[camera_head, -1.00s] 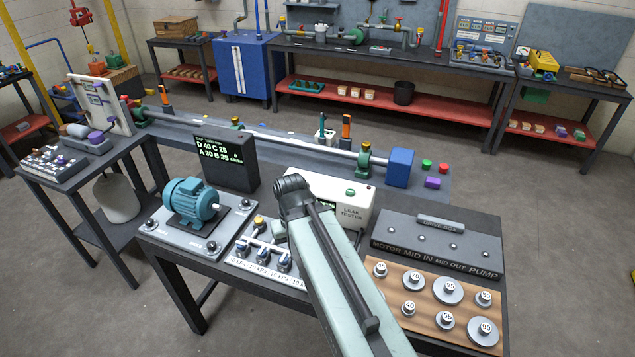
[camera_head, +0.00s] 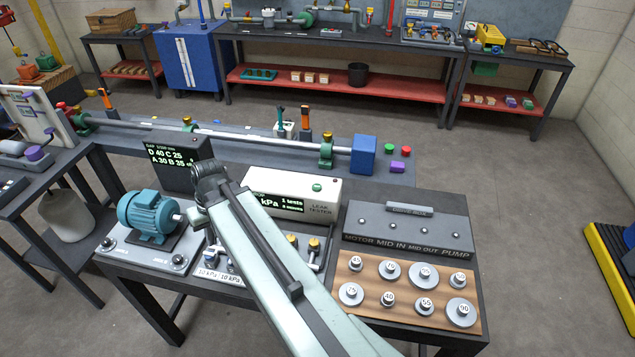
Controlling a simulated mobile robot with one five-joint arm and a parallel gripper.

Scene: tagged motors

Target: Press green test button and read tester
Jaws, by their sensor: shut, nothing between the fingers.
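The leak tester (camera_head: 328,198) is a white box on the workbench, right of my arm. Its green test button (camera_head: 317,187) is on top, uncovered and with nothing touching it. Its dark display (camera_head: 290,205) shows "kPa" and "1 tests" in green; the line below is too small to read surely. The display's left end is hidden by my arm, and I see no pressure figure. My arm rises from the bottom edge to a dark joint left of the tester. My gripper is not visible; the arm beyond the joint is mostly hidden.
A teal motor (camera_head: 151,215) stands left on the bench, before a black readout (camera_head: 180,163). Valves with kPa labels lie partly behind my arm. A grey drive box (camera_head: 410,228) and a wooden board (camera_head: 388,322) of numbered discs are at right. Open floor lies beyond.

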